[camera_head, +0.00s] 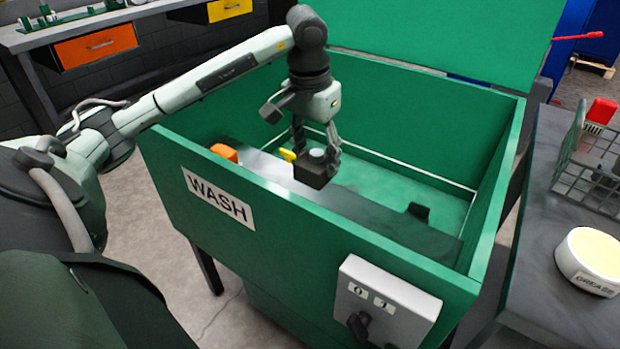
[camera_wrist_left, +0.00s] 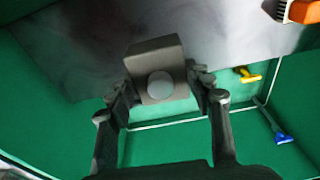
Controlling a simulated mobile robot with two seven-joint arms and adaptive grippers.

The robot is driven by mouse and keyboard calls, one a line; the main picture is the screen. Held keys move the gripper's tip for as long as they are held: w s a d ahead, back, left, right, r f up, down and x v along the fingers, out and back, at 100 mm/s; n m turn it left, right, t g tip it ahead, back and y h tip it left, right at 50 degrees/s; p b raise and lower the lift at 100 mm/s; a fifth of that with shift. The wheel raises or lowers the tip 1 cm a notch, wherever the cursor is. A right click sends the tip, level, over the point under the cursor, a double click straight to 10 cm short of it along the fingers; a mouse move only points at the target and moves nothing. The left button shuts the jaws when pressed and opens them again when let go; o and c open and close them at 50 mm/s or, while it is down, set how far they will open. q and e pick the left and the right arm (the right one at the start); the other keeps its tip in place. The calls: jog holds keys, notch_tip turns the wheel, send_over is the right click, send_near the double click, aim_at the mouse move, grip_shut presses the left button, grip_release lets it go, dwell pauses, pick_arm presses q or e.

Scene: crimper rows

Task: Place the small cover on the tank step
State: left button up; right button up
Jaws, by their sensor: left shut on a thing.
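The small cover (camera_head: 314,172) is a dark grey block with a round light knob; it also shows in the left wrist view (camera_wrist_left: 153,55). My left gripper (camera_head: 318,150) points down over the tank and is shut on the cover, with a finger on each side. The green wash tank (camera_head: 300,225) has its lid up. The tank step (camera_head: 375,215) is a grey metal ledge along the tank's near side. The cover appears over the step; whether it touches the step is unclear. My right gripper is not in view.
An orange brush (camera_head: 224,152) lies at the step's left end. A small dark piece (camera_head: 418,212) stands toward its right end. Yellow (camera_wrist_left: 247,75) and blue (camera_wrist_left: 282,137) tools lie beyond the step. A grease tub (camera_head: 592,258) and wire basket (camera_head: 592,165) stand on the right bench.

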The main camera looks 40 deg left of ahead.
pick_arm(q)
jog(key=shift+f, duration=0.65)
notch_tip(320, 180, down, 5)
jog(key=shift+s, duration=0.1)
notch_tip(320, 180, down, 4)
jog(key=shift+f, duration=0.35)
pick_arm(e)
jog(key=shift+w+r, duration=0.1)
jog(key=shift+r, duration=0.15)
pick_arm(q)
jog(key=shift+f, duration=0.1)
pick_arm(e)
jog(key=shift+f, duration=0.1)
